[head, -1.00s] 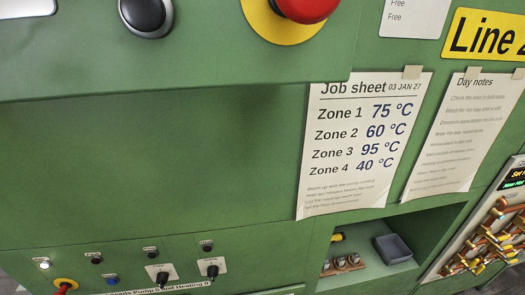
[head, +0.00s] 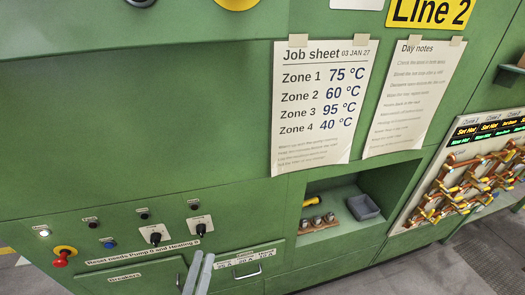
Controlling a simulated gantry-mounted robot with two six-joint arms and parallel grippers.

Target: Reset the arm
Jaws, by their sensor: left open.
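My left gripper (head: 202,257) shows at the bottom as two grey fingers, parted and empty, in front of the lower panel. Just above it a label (head: 143,250) reads "Reset needs Pump 0 and Heating 0". Over the label are two black rotary switches on white plates, one on the left (head: 155,237) and one on the right (head: 200,228). A blue button (head: 108,243) and a red knob on a yellow disc (head: 62,256) sit further left. A small lamp (head: 44,233) at far left glows white. My right gripper is out of view.
The job sheet (head: 320,105) and day notes (head: 413,97) are taped to the green machine.

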